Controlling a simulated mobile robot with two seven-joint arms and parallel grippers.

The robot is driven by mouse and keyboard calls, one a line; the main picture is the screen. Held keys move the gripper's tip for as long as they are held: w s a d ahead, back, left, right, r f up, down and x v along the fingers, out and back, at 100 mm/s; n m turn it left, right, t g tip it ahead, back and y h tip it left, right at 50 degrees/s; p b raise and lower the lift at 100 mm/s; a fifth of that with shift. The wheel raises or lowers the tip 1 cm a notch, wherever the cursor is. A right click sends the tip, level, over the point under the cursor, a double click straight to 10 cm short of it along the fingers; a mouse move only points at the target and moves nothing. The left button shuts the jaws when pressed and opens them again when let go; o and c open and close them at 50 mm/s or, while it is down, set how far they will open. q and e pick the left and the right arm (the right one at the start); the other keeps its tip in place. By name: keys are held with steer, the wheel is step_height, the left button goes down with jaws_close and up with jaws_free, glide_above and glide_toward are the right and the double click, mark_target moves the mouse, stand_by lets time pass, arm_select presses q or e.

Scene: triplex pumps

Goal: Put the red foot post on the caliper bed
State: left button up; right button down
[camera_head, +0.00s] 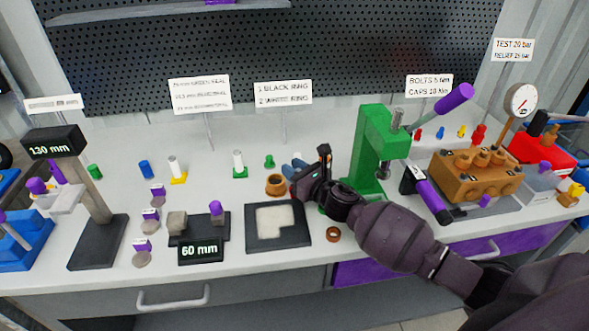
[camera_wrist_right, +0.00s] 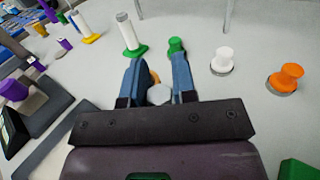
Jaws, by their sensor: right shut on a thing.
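My right gripper (camera_head: 293,168) reaches in from the right, low over the bench behind the dark tray. In the right wrist view its blue fingers (camera_wrist_right: 158,92) are closed on a pale grey-white round piece (camera_wrist_right: 159,94), seen end-on. No red foot shows on it, so I cannot tell whether it is the red foot post. The caliper bed (camera_head: 183,254) is the low black stand left of the tray, with a grey block, a purple knob and a "60 mm" display. It shows partly at the left of the wrist view (camera_wrist_right: 14,135). My left gripper is out of view.
White posts on a yellow foot (camera_head: 178,180) and a green foot (camera_head: 240,172) stand behind. A brown ring (camera_head: 275,184) is close to my right gripper. The dark tray (camera_head: 279,245) lies between gripper and caliper. A green press (camera_head: 370,150) stands at right.

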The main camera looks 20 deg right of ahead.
steer(key=shift+f, duration=0.1)
steer(key=c, duration=0.9)
jaws_free()
